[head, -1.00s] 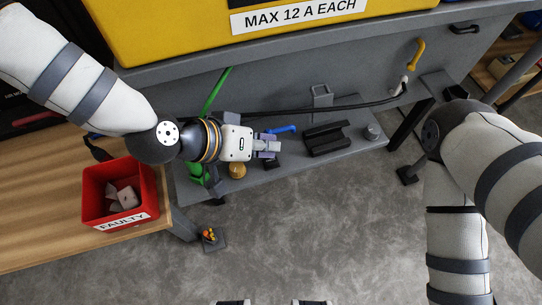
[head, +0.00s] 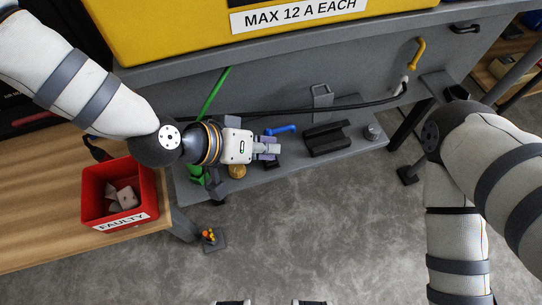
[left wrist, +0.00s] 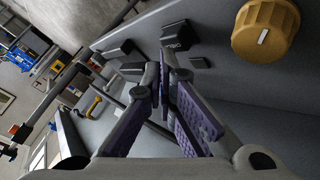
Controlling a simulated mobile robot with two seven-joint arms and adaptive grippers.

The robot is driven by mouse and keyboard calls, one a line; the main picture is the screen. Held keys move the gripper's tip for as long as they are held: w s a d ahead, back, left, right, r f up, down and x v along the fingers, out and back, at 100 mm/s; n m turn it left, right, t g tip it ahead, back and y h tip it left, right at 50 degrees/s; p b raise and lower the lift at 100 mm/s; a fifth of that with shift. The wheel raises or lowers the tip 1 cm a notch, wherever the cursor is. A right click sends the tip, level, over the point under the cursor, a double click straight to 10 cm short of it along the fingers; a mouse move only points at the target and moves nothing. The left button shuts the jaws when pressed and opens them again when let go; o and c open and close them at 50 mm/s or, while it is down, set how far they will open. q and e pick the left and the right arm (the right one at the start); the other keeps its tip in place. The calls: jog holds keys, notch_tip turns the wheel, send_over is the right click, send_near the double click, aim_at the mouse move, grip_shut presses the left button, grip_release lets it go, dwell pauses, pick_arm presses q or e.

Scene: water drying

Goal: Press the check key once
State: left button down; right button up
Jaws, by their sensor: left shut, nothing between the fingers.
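My left gripper (head: 272,148) is shut and empty, above the grey ledge below the yellow panel. In the left wrist view its purple-padded fingers (left wrist: 166,62) meet near a black key-like block (left wrist: 176,36) with a small pale marking that I cannot read. This block may be the check key. The fingertips overlap its lower edge in the picture; I cannot tell whether they touch it. A small dark part (head: 270,164) shows beside the gripper in the head view.
A yellow knob (left wrist: 265,30) is beside the block; it also shows in the head view (head: 237,171). A blue lever (head: 281,130), a black cradle (head: 326,138) and a cable lie near the gripper. A red FAULTY bin (head: 119,195) stands at left.

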pick_arm(q)
jog(key=shift+f, duration=0.4)
pick_arm(e)
jog(key=shift+f, duration=0.1)
pick_arm(q)
jog(key=shift+r, duration=0.15)
jog(key=shift+r+p, duration=0.65)
jog(key=shift+r, duration=0.05)
pick_arm(e)
jog(key=shift+w+r, duration=0.25)
jog(key=shift+r, duration=0.4)
